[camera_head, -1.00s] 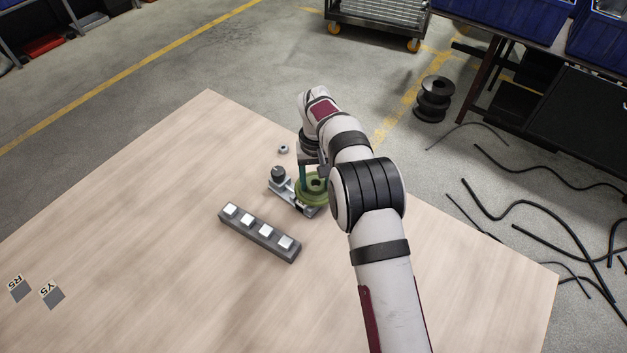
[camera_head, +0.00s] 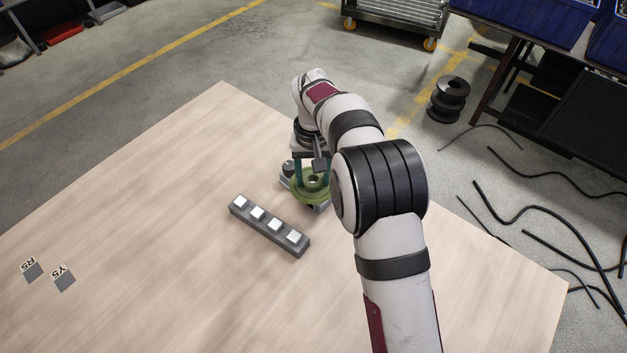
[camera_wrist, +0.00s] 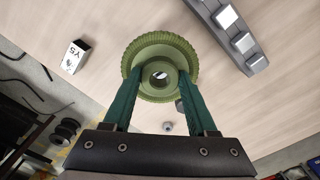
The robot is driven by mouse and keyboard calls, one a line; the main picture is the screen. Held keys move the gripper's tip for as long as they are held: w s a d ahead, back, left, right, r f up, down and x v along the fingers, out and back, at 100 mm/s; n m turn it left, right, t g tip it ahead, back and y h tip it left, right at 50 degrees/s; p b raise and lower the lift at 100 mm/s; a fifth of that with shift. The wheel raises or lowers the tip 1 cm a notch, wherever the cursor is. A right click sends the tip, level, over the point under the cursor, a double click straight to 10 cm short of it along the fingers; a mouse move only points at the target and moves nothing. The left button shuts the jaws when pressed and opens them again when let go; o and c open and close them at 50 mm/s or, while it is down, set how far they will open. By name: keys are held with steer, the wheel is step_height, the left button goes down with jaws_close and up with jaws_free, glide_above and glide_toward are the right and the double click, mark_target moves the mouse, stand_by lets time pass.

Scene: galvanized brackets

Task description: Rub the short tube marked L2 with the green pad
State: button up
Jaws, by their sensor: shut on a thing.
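My gripper (camera_wrist: 163,95) has its two dark green fingers closed on the hub of the round green pad (camera_wrist: 183,50). In the head view the pad (camera_head: 302,197) hangs below my wrist, above a grey metal piece (camera_head: 287,184) with a dark round knob (camera_head: 288,167). The pad hides much of that piece, and I cannot tell whether they touch. In the wrist view a small grey round part (camera_wrist: 167,127) shows between the fingers. No L2 mark is readable, so I cannot tell which thing is the short tube.
A dark grey bar (camera_head: 268,229) with several pale square tops lies in front of the pad. Labels R5 (camera_head: 28,264) and Y5 (camera_head: 62,271) lie beside grey squares at the left. A Y5 block (camera_wrist: 75,57) shows in the wrist view.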

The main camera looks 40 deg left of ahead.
steer(key=shift+r, duration=1.6)
steer(key=shift+w+d+r, duration=0.1)
steer(key=shift+w+d, duration=0.05)
steer(key=w+d+r+m, duration=0.1)
steer(key=w+d+r, duration=0.15)
steer(key=d, duration=0.45)
steer(key=w+d+r+m, duration=0.2)
steer(key=d+r, duration=0.2)
steer(key=d, duration=0.3)
steer(key=w+d+r+m, duration=0.15)
steer(key=d+r, duration=0.25)
steer(key=d, duration=0.4)
steer(key=s+d+r+m, duration=0.2)
steer(key=d, duration=0.6)
steer(key=s+d+r+m, duration=0.1)
steer(key=s+d+r, duration=0.1)
steer(key=d, duration=0.7)
steer(key=shift+s+d+r+m, duration=0.15)
steer(key=shift+s+r+m, duration=0.2)
steer(key=shift+r, duration=0.3)
